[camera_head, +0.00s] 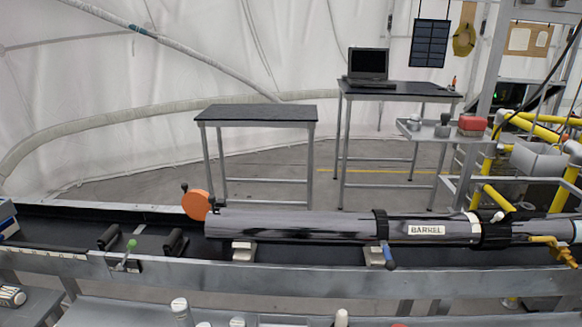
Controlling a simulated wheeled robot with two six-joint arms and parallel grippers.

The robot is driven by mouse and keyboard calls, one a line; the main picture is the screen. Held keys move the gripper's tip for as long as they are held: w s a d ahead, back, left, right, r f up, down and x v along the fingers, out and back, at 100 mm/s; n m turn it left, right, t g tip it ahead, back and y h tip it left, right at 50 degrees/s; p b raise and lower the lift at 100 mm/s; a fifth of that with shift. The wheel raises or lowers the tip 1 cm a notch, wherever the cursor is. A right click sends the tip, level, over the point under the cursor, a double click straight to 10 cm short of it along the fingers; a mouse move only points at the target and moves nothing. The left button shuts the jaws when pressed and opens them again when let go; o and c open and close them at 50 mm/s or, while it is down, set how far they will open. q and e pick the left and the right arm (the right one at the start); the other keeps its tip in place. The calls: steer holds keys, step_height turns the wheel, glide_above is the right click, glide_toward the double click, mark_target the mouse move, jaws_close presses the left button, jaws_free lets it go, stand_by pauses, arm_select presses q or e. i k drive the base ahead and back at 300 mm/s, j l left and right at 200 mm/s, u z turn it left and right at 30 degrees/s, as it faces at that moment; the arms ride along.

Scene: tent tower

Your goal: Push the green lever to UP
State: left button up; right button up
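The green lever (130,249) is small, with a rounded green tip at its top. It stands at the front metal rail of the long bench, left of centre in the head view. It leans slightly to the right, and its lower end meets the rail. Any UP marking is too small to make out. Neither of my grippers shows in this view, and nothing is seen touching the lever.
A long grey tube labelled BARREL (330,226) lies right of the lever, with an orange disc (196,205) at its left end. A blue-tipped lever (388,256) hangs below it. Dark rollers (109,237) stand beside the green lever. White-topped items (181,308) stand at the bottom edge.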

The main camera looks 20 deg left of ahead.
mark_target(132, 245)
steer(key=u, duration=1.2)
